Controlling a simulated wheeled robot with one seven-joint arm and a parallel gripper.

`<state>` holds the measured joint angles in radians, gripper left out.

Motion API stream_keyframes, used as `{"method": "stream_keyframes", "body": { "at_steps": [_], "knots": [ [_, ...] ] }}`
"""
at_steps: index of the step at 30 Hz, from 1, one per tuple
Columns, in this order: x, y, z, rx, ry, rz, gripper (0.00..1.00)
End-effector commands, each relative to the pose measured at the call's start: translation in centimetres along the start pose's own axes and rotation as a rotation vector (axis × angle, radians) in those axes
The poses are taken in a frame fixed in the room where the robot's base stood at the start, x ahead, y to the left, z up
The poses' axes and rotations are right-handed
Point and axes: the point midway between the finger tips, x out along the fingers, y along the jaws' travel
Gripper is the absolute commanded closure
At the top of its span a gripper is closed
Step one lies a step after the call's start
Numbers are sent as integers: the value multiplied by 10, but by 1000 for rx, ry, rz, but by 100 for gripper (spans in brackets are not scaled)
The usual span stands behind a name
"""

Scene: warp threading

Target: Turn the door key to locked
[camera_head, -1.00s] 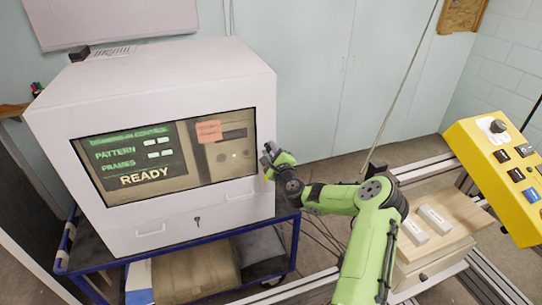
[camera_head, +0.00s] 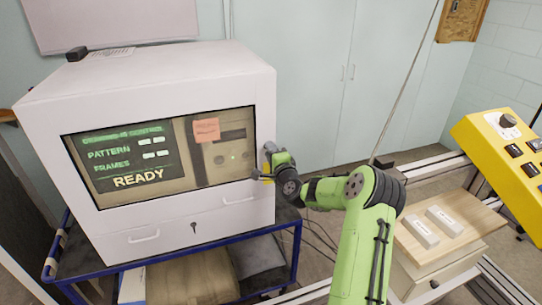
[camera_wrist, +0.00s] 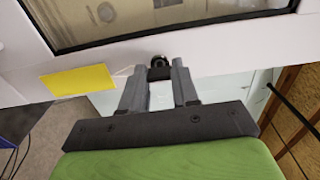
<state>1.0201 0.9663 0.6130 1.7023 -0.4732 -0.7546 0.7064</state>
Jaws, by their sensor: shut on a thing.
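A white cabinet (camera_head: 90,225) with a glazed door window (camera_head: 165,155) stands on a blue cart. My gripper (camera_head: 268,162) is at the right edge of the cabinet's front, beside the window. In the wrist view, my gripper (camera_wrist: 159,78) is shut on a small dark key (camera_wrist: 159,62) at the door's edge, one finger on each side. The key's head is partly hidden between the fingertips, and I cannot tell its exact turn angle. A yellow label (camera_wrist: 78,80) is on the white panel beside it.
A small dark keyhole shape (camera_head: 193,228) is on the cabinet's lower front, near drawer handles. A yellow control box (camera_head: 500,150) and a wooden-topped stand (camera_head: 470,220) with two pale blocks are at the right. Floor shows between the cart and the stand.

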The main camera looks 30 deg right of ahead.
Motion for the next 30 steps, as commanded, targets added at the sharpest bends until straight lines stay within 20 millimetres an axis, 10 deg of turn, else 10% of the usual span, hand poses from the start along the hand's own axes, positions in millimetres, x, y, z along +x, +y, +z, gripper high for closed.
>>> {"method": "stream_keyframes", "body": {
  "at_steps": [14, 15, 19, 30],
  "knots": [
    [0, 0, 0, -15, -1, 2, 100],
    [0, 0, 0, -14, -1, 2, 67],
    [0, 0, 0, -14, -1, 2, 47],
    [-7, 1, 0, -14, -1, 3, 45]
  ]
}}
